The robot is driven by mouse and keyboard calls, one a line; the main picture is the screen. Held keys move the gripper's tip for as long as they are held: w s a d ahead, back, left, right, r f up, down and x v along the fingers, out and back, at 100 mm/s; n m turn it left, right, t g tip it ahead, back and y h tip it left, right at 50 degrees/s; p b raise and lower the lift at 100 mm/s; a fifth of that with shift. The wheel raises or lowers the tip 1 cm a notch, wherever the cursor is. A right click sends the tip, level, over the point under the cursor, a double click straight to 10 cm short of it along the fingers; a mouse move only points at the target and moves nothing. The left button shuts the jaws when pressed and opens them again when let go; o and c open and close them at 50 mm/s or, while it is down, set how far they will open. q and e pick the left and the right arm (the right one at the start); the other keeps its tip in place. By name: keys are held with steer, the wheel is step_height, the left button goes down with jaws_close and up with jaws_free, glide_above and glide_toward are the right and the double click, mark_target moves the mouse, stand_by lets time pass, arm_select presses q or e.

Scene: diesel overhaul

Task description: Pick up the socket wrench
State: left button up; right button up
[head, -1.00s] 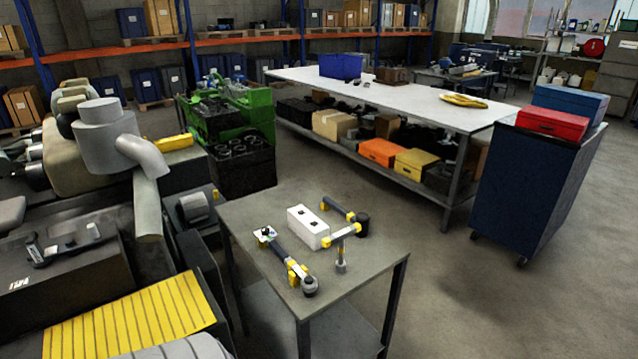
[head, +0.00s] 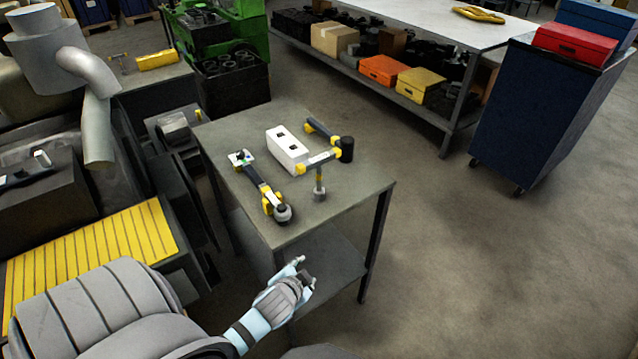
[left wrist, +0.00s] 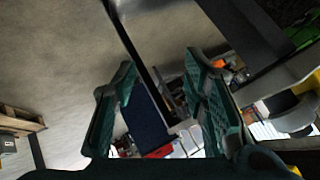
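A wrench with a grey bar, yellow ends and a downward shaft ending in a grey socket, which looks like the socket wrench (head: 320,177), stands on the small grey table (head: 352,200) in the head view. My left gripper (head: 305,271) is in front of the table's near edge, apart from the tools. The left wrist view shows its two green fingers (left wrist: 160,62) spread with nothing between them. The wrench cannot be made out in that view. My right gripper is in neither view.
A white block with dark holes (head: 284,148), a black-headed mallet (head: 346,149) and a long yellow-and-black tool (head: 262,188) lie close around the wrench. A blue cabinet (head: 535,120) stands at right. The floor between is clear.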

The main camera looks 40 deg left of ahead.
arm_select(q)
steer(key=w+r+m+t, duration=0.3)
steer(key=w+r+t, duration=0.3)
steer(key=r, duration=0.5)
steer(key=w+r+m+t, duration=0.3)
steer(key=w+r+m, duration=0.1)
steer(key=w+r, duration=0.6)
steer(key=w+d+r+m+t+h, duration=0.2)
steer(key=d+r+m+h, duration=0.1)
steer(key=r+m+h, duration=0.3)
steer(key=w+d+r+m+t+h, duration=0.2)
steer(key=d+r+m+h, duration=0.1)
steer(key=r+m, duration=0.4)
steer(key=m+g+y+b, duration=0.3)
steer(key=m+g+y, duration=0.1)
steer(key=m+g, duration=1.25)
glide_toward(317, 158)
steer(key=shift+w+n+g, duration=0.35)
steer(key=shift+w+g, duration=0.1)
steer(key=x, duration=1)
steer(key=shift+w+d+f, duration=0.1)
steer(key=shift+d+f, duration=0.05)
steer(key=shift+f, duration=0.2)
jaws_close()
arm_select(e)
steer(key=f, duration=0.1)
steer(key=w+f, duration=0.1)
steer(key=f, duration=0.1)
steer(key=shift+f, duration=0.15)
